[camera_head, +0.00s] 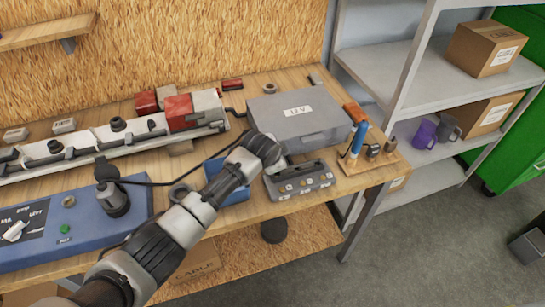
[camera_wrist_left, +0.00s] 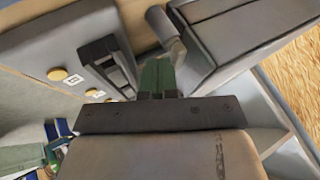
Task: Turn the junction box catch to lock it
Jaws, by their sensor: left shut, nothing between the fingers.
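A grey lidded box (camera_head: 305,122) with a "12 V" label stands on the bench, its lid down. I take it for the junction box, and it seems to be the grey block (camera_wrist_left: 245,28) at the upper right of the left wrist view. A small grey lever (camera_wrist_left: 164,24), likely the catch, stands beside it there. My left gripper (camera_wrist_left: 157,78) is shut and empty, with its greenish fingers close to this lever. I cannot tell whether they touch. In the head view my left wrist hides the fingertips at the box's front left. My right gripper is not in view.
A grey control unit (camera_head: 300,180) with several knobs stands in front of the box. A small tool stand (camera_head: 368,155) is to its right. A blue panel (camera_head: 75,228) and a long rail assembly (camera_head: 85,145) fill the bench's left. Metal shelves (camera_head: 400,70) rise at right.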

